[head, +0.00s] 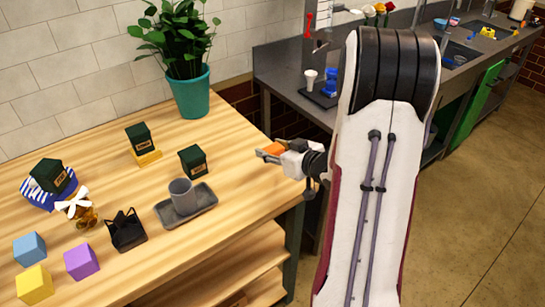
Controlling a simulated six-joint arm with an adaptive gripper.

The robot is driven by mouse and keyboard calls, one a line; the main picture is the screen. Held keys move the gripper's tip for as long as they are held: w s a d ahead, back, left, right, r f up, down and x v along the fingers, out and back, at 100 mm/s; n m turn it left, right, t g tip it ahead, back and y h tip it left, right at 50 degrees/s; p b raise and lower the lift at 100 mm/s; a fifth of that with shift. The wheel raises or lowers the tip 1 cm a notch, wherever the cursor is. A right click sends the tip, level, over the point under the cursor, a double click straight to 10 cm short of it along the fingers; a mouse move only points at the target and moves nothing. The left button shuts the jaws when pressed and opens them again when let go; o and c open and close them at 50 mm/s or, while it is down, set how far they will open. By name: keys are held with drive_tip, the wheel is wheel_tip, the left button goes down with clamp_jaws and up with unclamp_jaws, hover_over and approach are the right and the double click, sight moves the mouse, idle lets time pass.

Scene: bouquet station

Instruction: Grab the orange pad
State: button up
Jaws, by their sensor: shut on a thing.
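The orange pad (273,148) is a small flat orange piece at the right end of the wooden table (235,190). My gripper (266,154) reaches in from the right and is shut on the pad. The pad appears held above the table's right edge, but its exact height is hard to tell from this view. The gripper's fingers are small here and partly hide the pad.
A dark green box (192,160) stands left of my gripper, near a grey tray (208,198) with a grey cup (182,192). Another green box (138,135) stands on a yellow pad (147,158). A potted plant (190,95) stands behind. The front right tabletop is clear.

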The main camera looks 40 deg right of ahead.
sight(272, 148)
drive_tip(key=shift+r, duration=2.15)
